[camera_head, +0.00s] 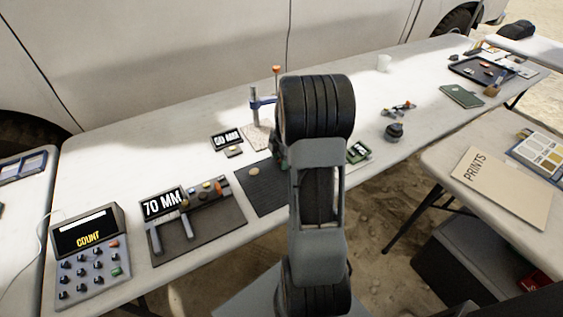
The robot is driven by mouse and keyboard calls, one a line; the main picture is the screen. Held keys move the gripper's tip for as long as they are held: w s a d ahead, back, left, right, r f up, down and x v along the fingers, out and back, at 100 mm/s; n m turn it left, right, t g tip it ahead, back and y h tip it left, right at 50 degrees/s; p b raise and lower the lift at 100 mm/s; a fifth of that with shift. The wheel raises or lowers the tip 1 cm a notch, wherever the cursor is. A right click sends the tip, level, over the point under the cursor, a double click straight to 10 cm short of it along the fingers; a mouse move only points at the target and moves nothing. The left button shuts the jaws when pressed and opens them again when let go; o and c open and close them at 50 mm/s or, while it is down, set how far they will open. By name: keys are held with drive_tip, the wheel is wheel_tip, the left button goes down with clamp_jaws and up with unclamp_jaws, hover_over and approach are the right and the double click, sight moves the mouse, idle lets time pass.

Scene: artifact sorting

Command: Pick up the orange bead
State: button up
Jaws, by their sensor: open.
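A small, pale orange oval piece (254,171) lies on the dark ribbed mat (262,194) left of my arm. It looks like a bead, but it is too small to be sure. Several small beads also sit in the dark gauge tray (222,222) beside the 70 MM sign, and one of them (217,188) looks reddish-orange. My arm stands upright in the middle of the picture and covers the right part of the mat. My gripper does not show; it may be hidden behind my arm links.
A counter box (87,255) stands at the table's front left. A dark round object (394,132) and green book (461,96) lie right. White table between is mostly clear.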

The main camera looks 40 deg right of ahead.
drive_tip(key=shift+c, duration=0.2)
clamp_jaws()
drive_tip(key=shift+r, duration=0.15)
